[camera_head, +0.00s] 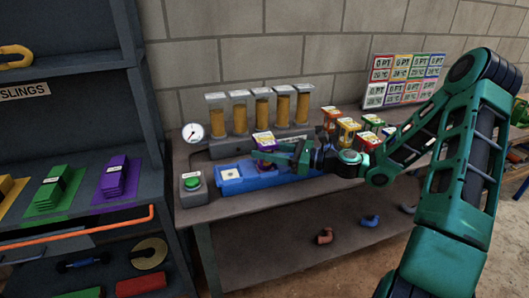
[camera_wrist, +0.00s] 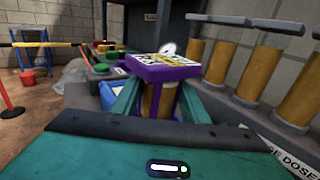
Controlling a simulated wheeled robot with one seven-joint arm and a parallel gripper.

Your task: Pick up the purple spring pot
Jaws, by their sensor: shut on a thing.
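The purple spring pot (camera_head: 264,141) has a purple lid with a white and yellow label and an amber body. It stands upright over the blue tray (camera_head: 230,186) on the bench. My gripper (camera_head: 283,158) reaches in from the right and is shut on the pot. In the wrist view the purple pot (camera_wrist: 163,75) sits between my two green fingers (camera_wrist: 155,100), its lid above them. I cannot tell whether the pot's base touches the tray, as the fingers hide it.
Several amber cylinders (camera_head: 262,106) stand in a row behind the pot. A green button box (camera_head: 192,188) is left of the tray. Other coloured pots (camera_head: 347,131) stand to the right, close to my arm. A pressure gauge (camera_head: 192,132) is behind left.

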